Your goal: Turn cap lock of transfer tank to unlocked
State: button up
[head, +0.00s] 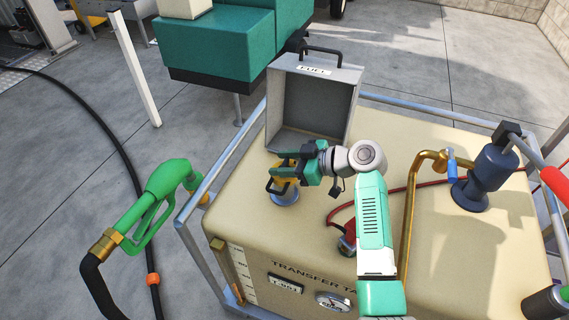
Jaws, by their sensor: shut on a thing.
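The transfer tank (235,220) is a beige box in a grey pipe frame, with its name lettered on the front. On its top at the back left, a yellow cap (280,186) with a dark handle sits on a round metal neck (286,198). My gripper (284,174) reaches in from the right and is shut on the cap. The green and black fingers hide much of the cap, so I cannot tell the lock's position.
An open grey box lid marked FUEL (312,95) stands right behind the cap. A green fuel nozzle (160,195) hangs at the left. A blue-grey pump (485,180), a brass pipe (409,220) and a red hose (395,189) are at the right.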

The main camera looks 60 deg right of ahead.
jog(key=shift+f, duration=0.25)
jog(key=o, duration=1)
jog(key=shift+r, duration=0.1)
jog(key=p+v, duration=0.2)
jog(key=v, duration=0.5)
jog(key=shift+s+r, duration=0.2)
jog(key=shift+s, duration=0.15)
